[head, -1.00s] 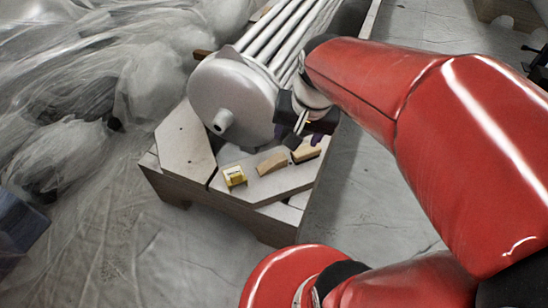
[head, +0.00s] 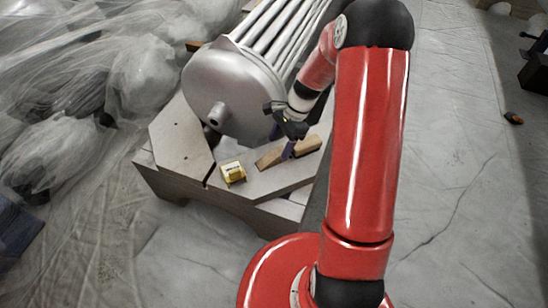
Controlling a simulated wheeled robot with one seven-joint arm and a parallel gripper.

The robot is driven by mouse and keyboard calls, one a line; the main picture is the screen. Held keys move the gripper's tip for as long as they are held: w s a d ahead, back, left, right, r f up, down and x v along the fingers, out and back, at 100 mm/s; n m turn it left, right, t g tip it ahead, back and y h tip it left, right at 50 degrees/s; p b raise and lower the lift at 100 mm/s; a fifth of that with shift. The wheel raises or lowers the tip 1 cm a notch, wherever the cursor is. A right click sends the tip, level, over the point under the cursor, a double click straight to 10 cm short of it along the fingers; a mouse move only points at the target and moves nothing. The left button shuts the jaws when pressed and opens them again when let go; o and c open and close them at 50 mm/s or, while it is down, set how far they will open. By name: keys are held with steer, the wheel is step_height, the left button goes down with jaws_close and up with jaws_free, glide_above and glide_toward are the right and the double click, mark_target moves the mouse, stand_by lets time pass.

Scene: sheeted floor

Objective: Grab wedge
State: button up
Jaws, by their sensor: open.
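Two tan wooden wedges lie on the pallet's front end. The left wedge (head: 269,158) sits beside a small yellow item, and the right wedge (head: 308,145) sits close to its right. My gripper (head: 289,148) is open and points down, just above or at the gap between the two wedges. Its fingers partly cover the neighbouring ends of both wedges. I cannot tell whether a finger touches either wedge.
A large metal cylinder with long tubes (head: 232,87) lies on the wooden pallet (head: 178,141) behind the wedges. A small yellow item (head: 233,173) stands left of them. Clear plastic sheeting (head: 70,90) heaps at the left. Sheeted floor at right is mostly free.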

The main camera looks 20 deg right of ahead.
mark_target(274, 153)
steer(key=x, duration=0.5)
steer(key=shift+s+a, duration=0.1)
steer(key=shift+a, duration=0.05)
steer(key=c, duration=1.1)
